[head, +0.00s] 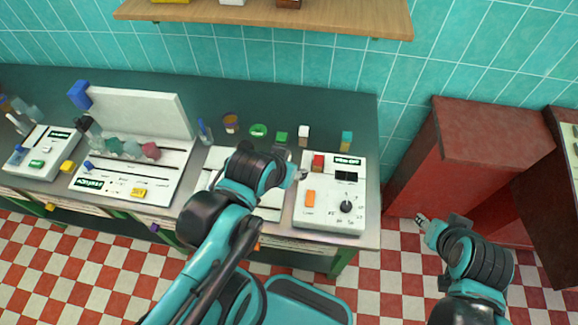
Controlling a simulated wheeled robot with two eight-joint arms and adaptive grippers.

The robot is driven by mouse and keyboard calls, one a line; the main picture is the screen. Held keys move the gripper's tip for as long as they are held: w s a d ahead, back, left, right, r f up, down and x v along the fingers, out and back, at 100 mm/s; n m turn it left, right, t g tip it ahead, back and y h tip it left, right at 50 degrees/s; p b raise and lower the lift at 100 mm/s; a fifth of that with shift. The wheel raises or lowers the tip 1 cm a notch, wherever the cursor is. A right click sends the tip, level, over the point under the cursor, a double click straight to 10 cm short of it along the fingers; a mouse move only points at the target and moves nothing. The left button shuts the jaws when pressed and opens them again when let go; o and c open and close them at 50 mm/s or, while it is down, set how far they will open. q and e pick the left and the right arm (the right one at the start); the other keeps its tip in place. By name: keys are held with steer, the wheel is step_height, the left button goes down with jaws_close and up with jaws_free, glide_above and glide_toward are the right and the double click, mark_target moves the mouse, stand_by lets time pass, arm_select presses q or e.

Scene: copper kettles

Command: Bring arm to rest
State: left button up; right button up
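My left arm reaches up from the bottom middle over the counter. My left gripper (300,175) is at the left edge of the white panel with the dial (330,213). It is small and partly hidden by its own wrist, so I cannot tell whether its fingers are open or shut. I see nothing clearly held in it. My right arm is at the lower right. My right gripper (421,219) is over the checkered floor, beside the red cabinet and apart from the counter. Its finger state is too small to tell.
The dark green counter (230,88) carries a white station with an upright back board (140,112), another white device (40,152) at left, and several small coloured blocks and dishes. A red cabinet (465,150) stands at right. A wooden shelf (340,20) hangs above. Checkered floor (60,250) is open in front.

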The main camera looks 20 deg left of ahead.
step_height(320, 180, down, 9)
steer(key=b, duration=0.9)
